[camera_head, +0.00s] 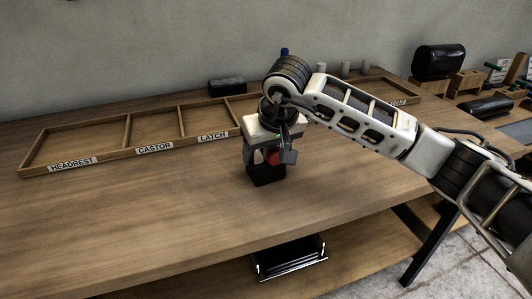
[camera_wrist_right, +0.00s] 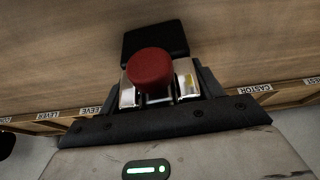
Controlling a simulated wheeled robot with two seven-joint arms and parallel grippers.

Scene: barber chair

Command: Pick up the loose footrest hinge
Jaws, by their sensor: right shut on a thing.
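My right gripper (camera_head: 267,162) points down over the front middle of the workbench. It is shut on a black block with a red round knob (camera_wrist_right: 151,67). In the wrist view the red knob shows between the two metal fingers (camera_wrist_right: 158,86), with the black block (camera_wrist_right: 155,38) beyond it. In the head view the black block (camera_head: 267,176) shows below the fingers, at or just above the bench top; I cannot tell if it touches. No label confirms that this part is the footrest hinge. My left gripper is not in view.
A wooden divided tray (camera_head: 95,165) labelled HEADREST, CASTOR and LATCH runs along the back; its right part is behind my arm. A black box (camera_head: 227,86) stands behind it. A black and silver item (camera_head: 290,258) lies on the lower shelf. The bench's front left is clear.

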